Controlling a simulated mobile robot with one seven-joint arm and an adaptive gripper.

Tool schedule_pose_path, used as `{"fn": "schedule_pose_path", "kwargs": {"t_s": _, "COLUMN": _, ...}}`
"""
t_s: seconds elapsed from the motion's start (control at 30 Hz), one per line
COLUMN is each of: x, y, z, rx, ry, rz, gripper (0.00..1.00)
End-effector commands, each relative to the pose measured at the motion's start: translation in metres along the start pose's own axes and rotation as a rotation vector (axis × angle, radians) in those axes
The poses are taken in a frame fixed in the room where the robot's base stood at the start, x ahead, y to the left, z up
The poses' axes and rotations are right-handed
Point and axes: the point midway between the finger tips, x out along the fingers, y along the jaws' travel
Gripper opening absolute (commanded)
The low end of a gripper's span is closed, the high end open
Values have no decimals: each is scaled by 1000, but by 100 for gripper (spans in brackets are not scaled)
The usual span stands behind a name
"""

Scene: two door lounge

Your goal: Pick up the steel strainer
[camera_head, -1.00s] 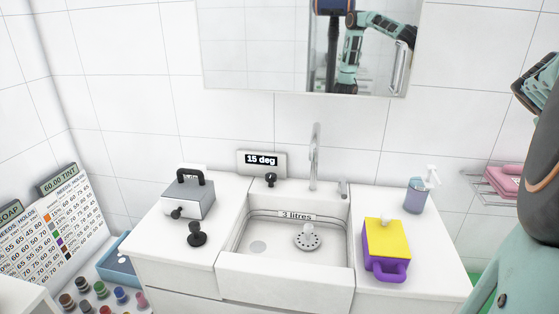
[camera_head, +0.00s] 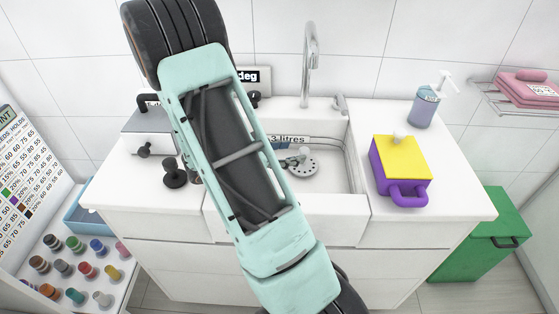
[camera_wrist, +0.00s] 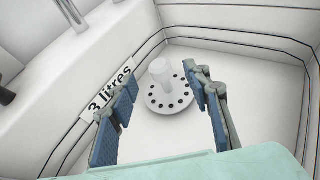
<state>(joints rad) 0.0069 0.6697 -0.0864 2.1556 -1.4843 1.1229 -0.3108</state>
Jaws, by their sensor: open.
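The steel strainer (camera_head: 301,163) is a round grey disc with a ring of dark holes and an upright knob. It rests on the floor of the white sink (camera_head: 340,205). My arm covers the left part of the sink in the head view. In the wrist view the strainer (camera_wrist: 168,95) lies ahead, beyond my fingertips. My gripper (camera_wrist: 160,110) is open, with one blue-padded finger to each side of the strainer's line and nothing between them. The fingers do not touch the strainer.
The sink walls, with a "3 litres" label (camera_wrist: 110,88), stand close around my gripper. A tap (camera_head: 309,60) rises behind the sink. A purple and yellow box (camera_head: 402,160) and a soap bottle (camera_head: 424,108) stand on the right counter. A black knob (camera_head: 174,174) stands on the left.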

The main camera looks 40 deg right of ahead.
Motion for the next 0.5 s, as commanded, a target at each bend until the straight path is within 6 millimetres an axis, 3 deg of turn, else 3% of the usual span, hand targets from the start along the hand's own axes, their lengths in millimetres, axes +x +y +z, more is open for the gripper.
{"fn": "schedule_pose_path", "kwargs": {"t_s": 0.17, "x": 10, "y": 0, "z": -10, "rx": -51, "ry": -6, "rz": 10, "gripper": 45}}
{"fn": "schedule_pose_path", "kwargs": {"t_s": 0.5, "x": 54, "y": -4, "z": -14, "rx": -45, "ry": -5, "rz": 8, "gripper": 45}}
